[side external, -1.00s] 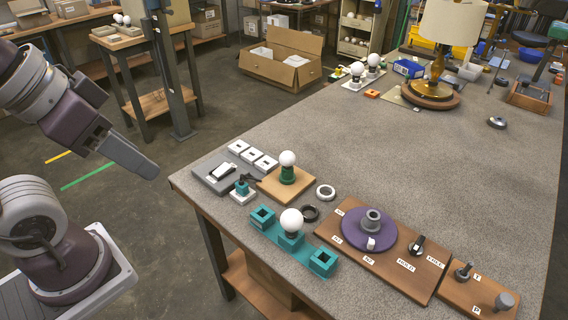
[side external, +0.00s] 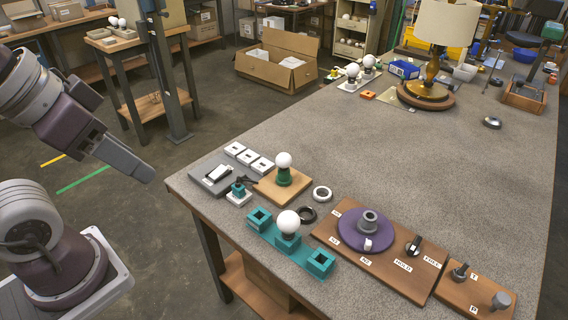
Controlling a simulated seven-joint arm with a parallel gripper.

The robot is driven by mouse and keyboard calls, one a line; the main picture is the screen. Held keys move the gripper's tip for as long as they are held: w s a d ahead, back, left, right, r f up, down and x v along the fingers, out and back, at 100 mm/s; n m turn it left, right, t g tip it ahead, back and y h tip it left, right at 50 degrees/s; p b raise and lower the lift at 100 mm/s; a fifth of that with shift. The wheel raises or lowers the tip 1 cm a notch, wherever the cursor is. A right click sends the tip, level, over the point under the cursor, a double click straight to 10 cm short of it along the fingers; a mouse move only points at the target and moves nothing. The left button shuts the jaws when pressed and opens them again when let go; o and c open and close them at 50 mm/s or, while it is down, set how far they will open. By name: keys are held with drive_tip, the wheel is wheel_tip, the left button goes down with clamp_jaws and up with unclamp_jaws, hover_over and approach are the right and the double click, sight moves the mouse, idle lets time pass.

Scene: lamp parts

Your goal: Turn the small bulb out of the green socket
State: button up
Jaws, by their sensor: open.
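The small white bulb (side external: 284,160) stands upright in the green socket (side external: 284,177). The socket is fixed on a light wooden board (side external: 265,190) near the table's left edge. My gripper (side external: 148,176) is at the left, off the table's edge, clearly apart from the bulb and socket. It is open, and I see nothing held in it; the gap between its fingers is hard to see from this side. The thread of the bulb is hidden inside the socket.
A larger white bulb (side external: 288,222) sits in the middle block of a teal holder (side external: 262,240) in front. A grey switch plate (side external: 212,178) lies left.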

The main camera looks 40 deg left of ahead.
drive_tip(key=o, duration=0.3)
drive_tip(key=shift+w, duration=0.1)
drive_tip(key=shift+o, duration=0.2)
drive_tip(key=w+r+m+g, duration=0.1)
drive_tip(key=w+m, duration=0.4)
drive_tip(key=w, duration=0.6)
drive_tip(key=shift+w+a+r+g, duration=0.2)
drive_tip(key=shift+w+r+g, duration=0.2)
drive_tip(key=shift+r, duration=0.3)
drive_tip(key=m+g, duration=0.3)
drive_tip(key=m, duration=0.8)
hover_over(284, 168)
drive_tip(key=a, duration=0.1)
wheel_tip(284, 168, down, 17)
drive_tip(key=shift+s+f, duration=0.1)
drive_tip(key=shift+s, duration=0.05)
drive_tip(key=shift+m+g, duration=0.4)
drive_tip(key=shift+m, duration=0.5)
drive_tip(key=f, duration=0.1)
drive_tip(key=w+f, duration=0.1)
drive_tip(key=f, duration=0.2)
drive_tip(key=shift+w+a+f, duration=0.15)
drive_tip(key=shift+w+f, duration=0.1)
drive_tip(key=shift+w, duration=0.05)
wheel_tip(284, 168, down, 7)
drive_tip(key=shift+f, duration=0.15)
